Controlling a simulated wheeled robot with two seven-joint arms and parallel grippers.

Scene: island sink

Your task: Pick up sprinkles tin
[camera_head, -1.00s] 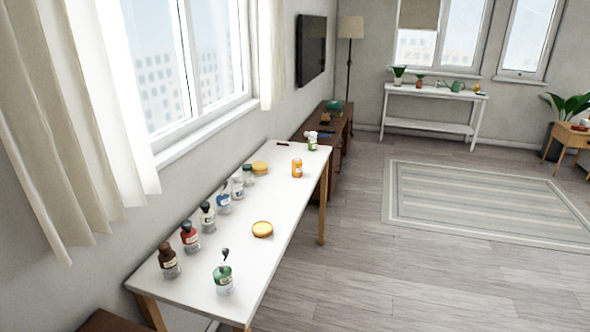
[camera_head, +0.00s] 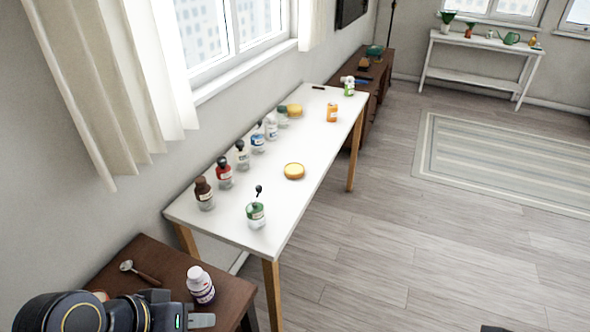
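I cannot tell for sure which thing is the sprinkles tin. A white-capped bottle with a dark label (camera_head: 200,286) stands upright on the brown table at the lower left. A small round thing (camera_head: 99,294) on that table is mostly hidden behind my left gripper. My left gripper (camera_head: 201,320) is at the bottom left, in front of the bottle in the picture; whether its fingers are apart does not show. A yellow round tin (camera_head: 294,171) lies on the white table, and an orange jar (camera_head: 332,113) stands farther back.
Several pump bottles, such as a brown one (camera_head: 203,194) and a green one (camera_head: 256,213), stand on the white table (camera_head: 240,233). A spoon (camera_head: 140,272) lies on the brown table (camera_head: 170,265). The floor (camera_head: 400,260) to the right is open.

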